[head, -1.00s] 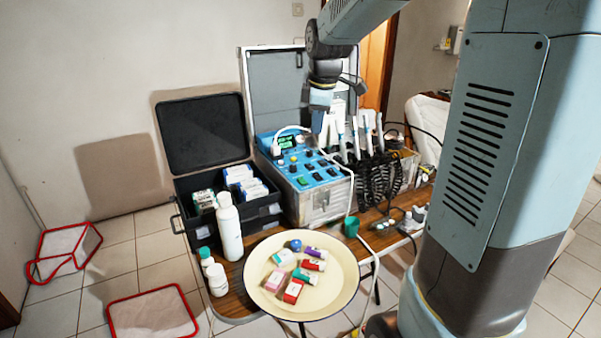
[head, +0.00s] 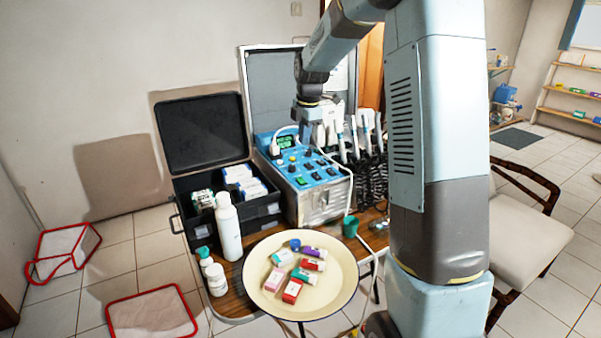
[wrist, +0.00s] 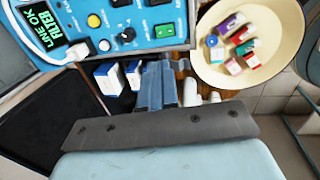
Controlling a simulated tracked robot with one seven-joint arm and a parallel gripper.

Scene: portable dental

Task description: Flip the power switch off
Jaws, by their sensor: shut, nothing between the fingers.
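The blue control panel (head: 318,172) sits in the open metal case. It carries several dark rocker switches and knobs. A green-lit rocker switch (wrist: 163,31) is near the panel edge in the wrist view; it also shows in the head view (head: 301,181). I cannot read which switch is the power switch. A green display (wrist: 40,27) reads "LINE OK FILTER". My gripper (head: 305,138) is shut and empty, over the back part of the panel in the head view. Its fingers (wrist: 157,80) also show in the wrist view. Contact with the panel cannot be made out.
A white plug and cable (head: 276,147) lie at the panel's left end. Dental handpieces (head: 352,135) stand along its right side. A black open case (head: 205,130) is at the left. A round cream tray (head: 335,285) with small boxes and a white bottle (head: 228,228) are in front.

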